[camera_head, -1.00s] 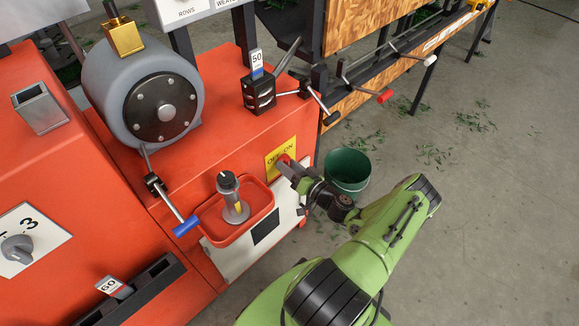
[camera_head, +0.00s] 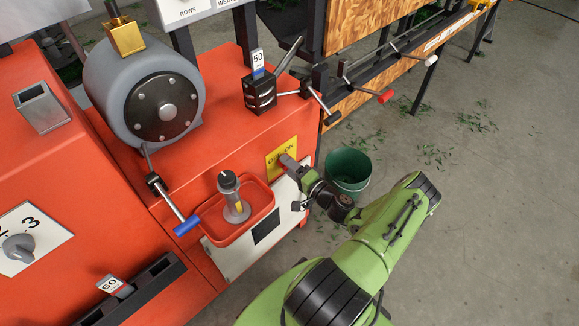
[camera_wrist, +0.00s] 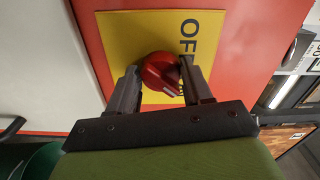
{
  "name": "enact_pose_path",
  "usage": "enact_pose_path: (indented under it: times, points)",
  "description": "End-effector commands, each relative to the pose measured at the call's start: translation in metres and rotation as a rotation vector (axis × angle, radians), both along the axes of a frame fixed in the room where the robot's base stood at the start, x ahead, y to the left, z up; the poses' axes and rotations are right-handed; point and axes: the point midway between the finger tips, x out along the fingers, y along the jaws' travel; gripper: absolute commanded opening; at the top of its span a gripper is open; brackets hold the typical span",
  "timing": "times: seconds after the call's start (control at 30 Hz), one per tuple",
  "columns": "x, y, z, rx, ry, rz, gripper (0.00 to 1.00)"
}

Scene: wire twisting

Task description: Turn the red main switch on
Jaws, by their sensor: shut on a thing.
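The knob's pale mark points to the lower right in the wrist view. In the head view the yellow plate (camera_head: 279,155) reads OFF and ON on the front of the orange machine (camera_head: 215,130). My gripper (camera_head: 287,163) covers the knob there.
A blue-handled lever (camera_head: 186,227) is farther left. A green bucket (camera_head: 348,170) stands on the floor just right of my gripper.

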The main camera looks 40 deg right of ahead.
Motion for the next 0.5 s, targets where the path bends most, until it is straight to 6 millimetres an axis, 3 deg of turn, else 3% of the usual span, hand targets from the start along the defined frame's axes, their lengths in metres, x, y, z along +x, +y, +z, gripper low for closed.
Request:
enact_pose_path:
  times: [0.5]
  points:
    - [-0.0006,0.0,-0.001,0.079,0.006,-0.001,0.19]
